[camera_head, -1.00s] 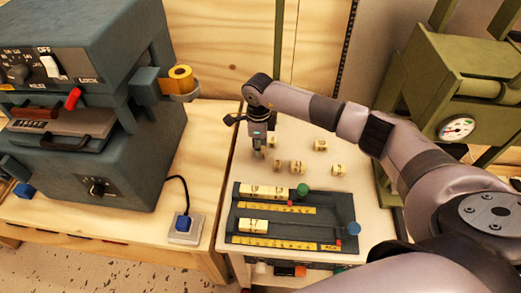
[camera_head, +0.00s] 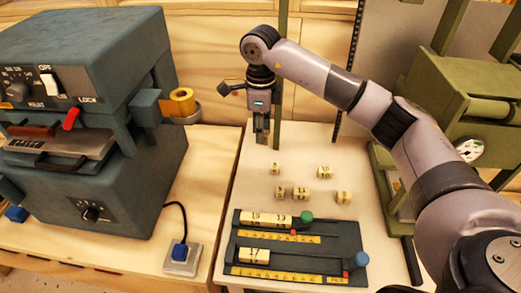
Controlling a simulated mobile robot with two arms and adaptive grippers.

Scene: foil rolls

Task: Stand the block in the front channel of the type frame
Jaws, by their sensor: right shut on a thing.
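The type frame (camera_head: 335,238) is a dark tray on the light table, with two channels and yellow scale strips. Its back channel holds a row of cream numbered blocks (camera_head: 265,220) at the left, with a green knob (camera_head: 305,217) to their right. Its front channel holds a shorter row of cream blocks (camera_head: 255,255) at the left; a blue knob (camera_head: 361,259) is at the right end. My right gripper (camera_head: 262,138) is shut and raised above the back of the table, behind the frame. The block between its fingers is too small and dark to make out. My left gripper is not in view.
Several loose cream blocks (camera_head: 300,193) lie on the table between the gripper and the frame. A blue-grey machine (camera_head: 90,180) with a yellow roll (camera_head: 182,102) stands at left. A green press (camera_head: 485,115) stands at right, beyond my right arm. Wooden boards rise behind.

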